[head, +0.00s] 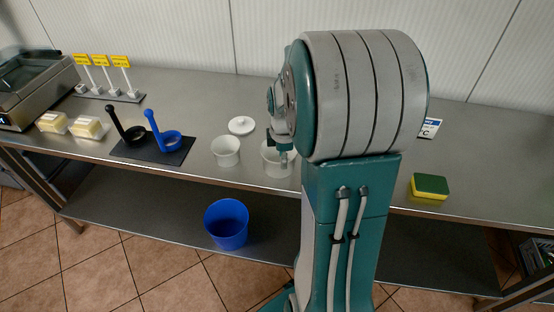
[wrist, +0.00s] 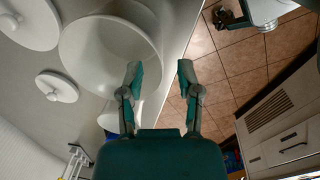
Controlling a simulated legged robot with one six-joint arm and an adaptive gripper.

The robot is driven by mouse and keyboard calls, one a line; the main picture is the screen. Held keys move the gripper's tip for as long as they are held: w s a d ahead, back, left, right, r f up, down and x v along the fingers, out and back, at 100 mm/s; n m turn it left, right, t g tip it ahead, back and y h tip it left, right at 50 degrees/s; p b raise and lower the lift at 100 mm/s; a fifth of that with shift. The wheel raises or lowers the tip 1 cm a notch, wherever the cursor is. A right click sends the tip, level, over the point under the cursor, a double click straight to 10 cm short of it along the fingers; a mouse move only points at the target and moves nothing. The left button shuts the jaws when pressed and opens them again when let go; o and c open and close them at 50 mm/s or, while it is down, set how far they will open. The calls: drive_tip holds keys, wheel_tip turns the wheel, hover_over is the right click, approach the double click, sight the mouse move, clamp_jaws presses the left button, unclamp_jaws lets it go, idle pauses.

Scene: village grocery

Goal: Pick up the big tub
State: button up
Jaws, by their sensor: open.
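The big tub is a white, round, open container. It shows large in the wrist view (wrist: 88,52); in the head view (head: 268,152) my arm partly hides it near the counter's front edge. My gripper (wrist: 159,70) is open and empty, pointing at the tub's rim. In the wrist view the left finger overlaps the tub's opening and the right finger is outside, over the floor. I cannot tell how deep the fingers are or whether they touch. A smaller white tub (head: 226,152) stands to its left.
A white lid (head: 241,125) lies behind the tubs; the wrist view shows two lids, one nearer (wrist: 57,86). A black mat (head: 150,150) with scoops is left. A sponge (head: 429,187) lies right. A blue bucket (head: 227,225) stands on the lower shelf (head: 150,215).

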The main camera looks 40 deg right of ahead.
sight(283, 176)
drive_tip(key=shift+d+f, duration=0.25)
drive_tip(key=shift+f, duration=0.5)
drive_tip(key=f, duration=0.4)
drive_tip(key=shift+w+a+f, duration=0.15)
drive_tip(key=shift+w+f, duration=0.1)
drive_tip(key=shift+w, duration=0.05)
drive_tip(key=shift+c, duration=0.4)
clamp_jaws()
